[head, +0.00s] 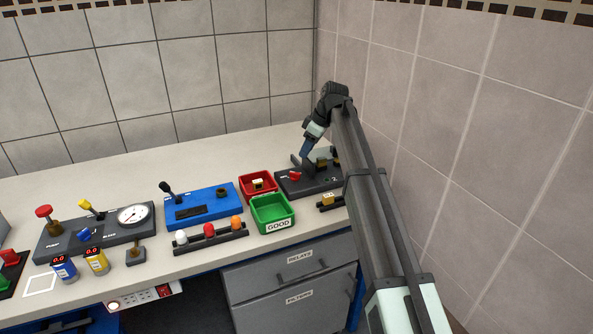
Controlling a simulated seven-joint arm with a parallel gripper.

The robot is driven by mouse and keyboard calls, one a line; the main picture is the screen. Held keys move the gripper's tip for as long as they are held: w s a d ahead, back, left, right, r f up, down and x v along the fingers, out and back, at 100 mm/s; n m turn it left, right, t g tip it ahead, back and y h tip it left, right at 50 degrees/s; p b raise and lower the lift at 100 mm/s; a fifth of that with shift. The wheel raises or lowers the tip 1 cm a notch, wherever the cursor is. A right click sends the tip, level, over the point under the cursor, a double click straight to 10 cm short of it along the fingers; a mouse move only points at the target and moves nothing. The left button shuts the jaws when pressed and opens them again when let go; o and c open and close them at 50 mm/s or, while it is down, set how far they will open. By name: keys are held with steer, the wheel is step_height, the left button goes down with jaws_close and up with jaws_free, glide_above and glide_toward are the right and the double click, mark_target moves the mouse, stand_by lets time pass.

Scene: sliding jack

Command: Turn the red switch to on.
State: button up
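A small red switch handle (295,176) sits on top of a dark grey box (318,186) at the back right of the bench, near the wall corner. Its marking is too small to read. My gripper (302,160) points down over the back left of this box, just behind and above the red handle. I see no clear contact between them. The fingertips are small and dark against the box, so whether they are open or shut is unclear.
A red bin (244,187) and a green bin marked GOOD (281,227) stand left of the box. A blue lever box (183,215) and a gauge panel (145,236) are further left. A power strip with a red part (163,291) is at the front edge. The tiled wall is close right.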

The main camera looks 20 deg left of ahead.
mark_target(296, 173)
steer(key=x, duration=1)
steer(key=shift+f, duration=0.2)
jaws_close()
